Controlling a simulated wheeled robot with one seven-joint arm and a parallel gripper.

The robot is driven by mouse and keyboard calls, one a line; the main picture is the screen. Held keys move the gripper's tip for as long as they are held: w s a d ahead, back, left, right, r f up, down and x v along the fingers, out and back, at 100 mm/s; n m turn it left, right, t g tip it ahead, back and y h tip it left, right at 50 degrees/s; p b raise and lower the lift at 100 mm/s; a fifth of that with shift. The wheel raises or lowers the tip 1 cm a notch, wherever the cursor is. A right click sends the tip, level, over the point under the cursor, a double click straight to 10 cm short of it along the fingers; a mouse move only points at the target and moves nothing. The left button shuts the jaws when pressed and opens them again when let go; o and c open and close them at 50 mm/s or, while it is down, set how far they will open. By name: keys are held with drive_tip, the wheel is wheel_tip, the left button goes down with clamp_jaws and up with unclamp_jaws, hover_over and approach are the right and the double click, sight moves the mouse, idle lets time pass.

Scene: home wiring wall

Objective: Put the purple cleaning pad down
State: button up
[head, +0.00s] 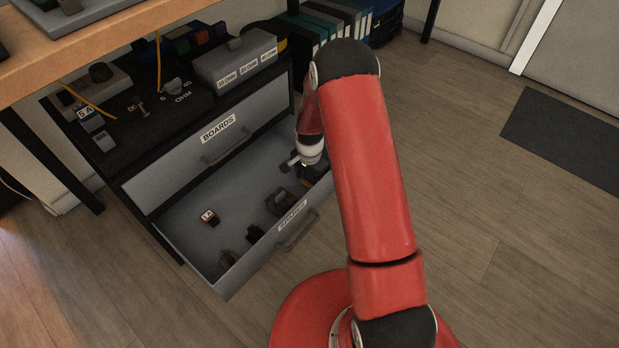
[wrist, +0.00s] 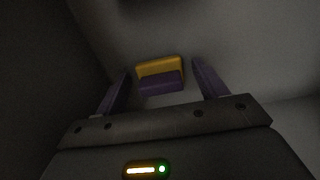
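The cleaning pad (wrist: 160,82), purple with a yellow layer, lies on the grey drawer floor in the wrist view. My gripper (wrist: 161,70) is open, with one purple-looking finger on each side of the pad and a visible gap on both sides. In the head view my gripper (head: 303,163) reaches down into the open lower drawer marked SPARES (head: 195,268), near its right end. There the pad is mostly hidden by my arm and cannot be made out clearly.
The drawer also holds a small block marked 1 A (head: 209,217) and several dark parts (head: 279,202). The drawer marked BOARDS (head: 190,165) is above it. A wooden bench top (head: 120,55) overhangs at the upper left. The floor at right is clear up to a dark mat (head: 570,135).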

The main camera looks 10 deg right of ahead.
wheel_tip(320, 180, up, 13)
drive_tip(key=p, duration=0.3)
wheel_tip(320, 180, up, 9)
drive_tip(key=n+t, duration=0.1)
drive_tip(key=n, duration=0.1)
hover_over(310, 177)
drive_tip(key=s, duration=0.2)
drive_tip(key=s+r+n+t, duration=0.2)
drive_tip(key=s+r+n, duration=0.1)
drive_tip(key=s+r, duration=0.65)
drive_tip(key=s+r+n+t, duration=0.1)
drive_tip(key=s+r+n, duration=0.2)
drive_tip(key=s+r, duration=0.2)
drive_tip(key=s+r+n+t, duration=0.1)
drive_tip(key=s+r, duration=0.4)
drive_tip(key=s, duration=0.7)
drive_tip(key=shift+a+n+t+b, duration=0.2)
drive_tip(key=shift+n+t+b, duration=0.1)
drive_tip(key=shift+n, duration=0.6)
